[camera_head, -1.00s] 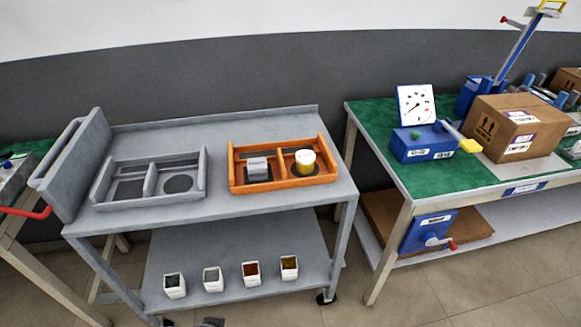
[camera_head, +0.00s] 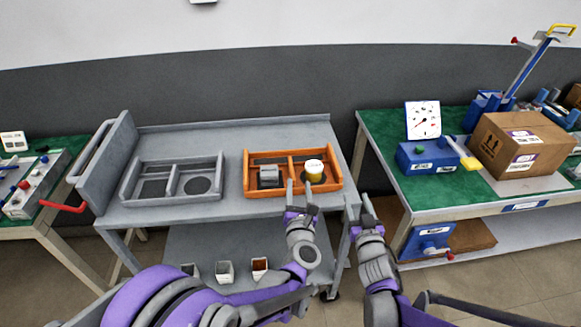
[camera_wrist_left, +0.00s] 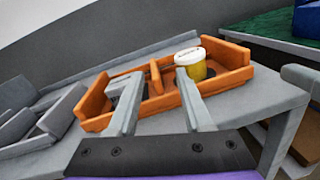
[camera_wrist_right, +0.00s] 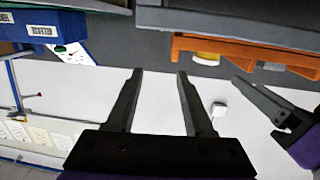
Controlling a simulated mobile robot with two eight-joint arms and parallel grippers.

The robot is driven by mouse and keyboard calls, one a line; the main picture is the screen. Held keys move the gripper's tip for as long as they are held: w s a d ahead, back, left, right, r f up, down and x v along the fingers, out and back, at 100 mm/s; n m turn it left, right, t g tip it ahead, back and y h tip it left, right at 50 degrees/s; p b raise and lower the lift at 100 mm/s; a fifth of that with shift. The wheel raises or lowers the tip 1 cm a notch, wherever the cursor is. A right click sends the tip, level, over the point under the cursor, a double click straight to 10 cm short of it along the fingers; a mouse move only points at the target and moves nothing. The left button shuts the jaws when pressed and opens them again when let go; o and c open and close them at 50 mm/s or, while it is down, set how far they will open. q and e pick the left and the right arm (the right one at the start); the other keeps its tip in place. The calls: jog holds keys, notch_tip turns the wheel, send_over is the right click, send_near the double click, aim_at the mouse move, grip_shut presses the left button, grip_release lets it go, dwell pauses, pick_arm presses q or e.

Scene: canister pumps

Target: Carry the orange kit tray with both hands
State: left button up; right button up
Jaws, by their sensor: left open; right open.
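The orange kit tray (camera_head: 262,191) sits on the right half of the grey cart's top. It holds a grey box (camera_head: 269,177) in its left compartment and a yellow jar with a white lid (camera_head: 314,171) in its right one. My left gripper (camera_head: 299,188) is open and empty at the tray's front side, below the jar; the left wrist view shows its fingers (camera_wrist_left: 157,88) before the tray. My right gripper (camera_head: 357,203) is open and empty, right of the tray and apart from it. In the right wrist view the tray (camera_wrist_right: 240,50) shows at the upper right.
A grey divided tray (camera_head: 172,180) sits left of the orange one on the cart (camera_head: 230,125). Several small boxes (camera_head: 225,271) stand on the lower shelf. A green-topped table (camera_head: 480,180) with a cardboard box (camera_head: 520,145) stands right of a gap.

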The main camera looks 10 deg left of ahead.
aim_at(292, 165)
pick_arm(q)
jog(key=shift+w+a+f+n+y, duration=0.1)
jog(key=shift+f+n+y, duration=0.2)
jog(key=shift+n, duration=0.3)
jog(key=shift+w+a+f+n+y, duration=0.1)
jog(key=shift+f+n+y, duration=0.15)
jog(key=shift+n, duration=0.35)
jog(key=shift+s+a+f+n+y, duration=0.15)
jog(key=shift+f+n+y, duration=0.25)
jog(key=shift+n, duration=0.4)
pick_arm(e)
jog(key=shift+w+a+n+y, duration=0.15)
jog(key=shift+a+n+y, duration=0.15)
jog(key=shift+a, duration=0.3)
jog(key=shift+w+a+n+y, duration=0.2)
jog(key=shift+a+y, duration=0.2)
jog(key=shift+a, duration=0.15)
pick_arm(q)
jog(key=x, duration=1.1)
jog(key=shift+a+f, duration=0.1)
jog(key=shift+f, duration=0.05)
pick_arm(e)
jog(key=x, duration=1)
jog(key=shift+w+a+r, duration=0.1)
jog(key=shift+w+r, duration=0.05)
jog(key=shift+w, duration=0.25)
pick_arm(q)
grip_shut()
pick_arm(e)
grip_shut()
